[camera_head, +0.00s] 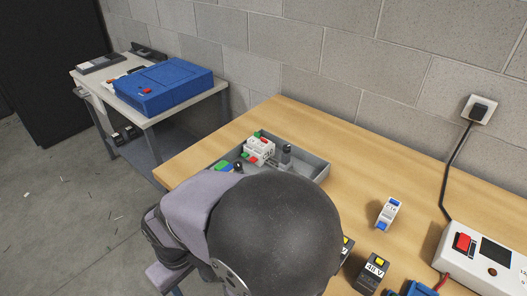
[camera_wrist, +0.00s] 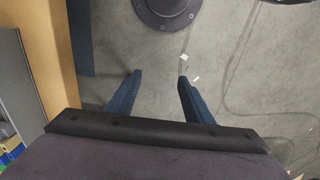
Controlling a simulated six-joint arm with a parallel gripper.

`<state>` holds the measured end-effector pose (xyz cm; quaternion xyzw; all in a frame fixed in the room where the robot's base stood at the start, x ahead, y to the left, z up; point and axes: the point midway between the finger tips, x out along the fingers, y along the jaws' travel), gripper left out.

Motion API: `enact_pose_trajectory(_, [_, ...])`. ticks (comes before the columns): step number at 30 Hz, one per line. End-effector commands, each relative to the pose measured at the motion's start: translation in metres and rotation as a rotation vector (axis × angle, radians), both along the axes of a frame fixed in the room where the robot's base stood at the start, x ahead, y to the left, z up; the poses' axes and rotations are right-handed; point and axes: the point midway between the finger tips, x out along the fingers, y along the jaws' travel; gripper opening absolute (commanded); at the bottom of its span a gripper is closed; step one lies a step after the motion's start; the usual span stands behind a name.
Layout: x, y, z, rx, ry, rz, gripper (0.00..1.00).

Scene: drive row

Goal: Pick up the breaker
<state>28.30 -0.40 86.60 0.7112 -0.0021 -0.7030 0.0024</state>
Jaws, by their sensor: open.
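A small white module with blue ends, which looks like the breaker (camera_head: 388,213), lies alone on the wooden table (camera_head: 330,130), right of the grey tray. It is not seen in the wrist view. My gripper (camera_wrist: 159,78) shows in the wrist view with two dark blue fingers spread apart and nothing between them. It is over the concrete floor, beside the table edge. In the head view my arm's dark round joint hides the gripper and the near part of the table.
A grey tray (camera_head: 315,165) holds white modules with red and green parts (camera_head: 259,149). A black-and-yellow block marked 48 V (camera_head: 373,272) and a white device with a red switch (camera_head: 485,255) are at the right. A side bench (camera_head: 215,92) bears a blue case (camera_head: 165,88).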

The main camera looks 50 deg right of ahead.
Motion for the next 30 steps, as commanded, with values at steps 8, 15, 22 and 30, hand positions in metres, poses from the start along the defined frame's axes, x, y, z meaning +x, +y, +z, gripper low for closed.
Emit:
enact_pose_trajectory(8, [0.05, -0.071, 0.065, -0.103, -0.195, -0.074, 0.47])
enact_pose_trajectory(15, [0.117, -0.219, 0.129, -0.336, -0.517, -0.119, 0.47])
enact_pose_trajectory(22, [0.148, -0.346, 0.141, -0.485, -0.793, -0.029, 0.47])
enact_pose_trajectory(30, [0.114, -0.416, 0.125, -0.443, -1.037, 0.137, 0.47])
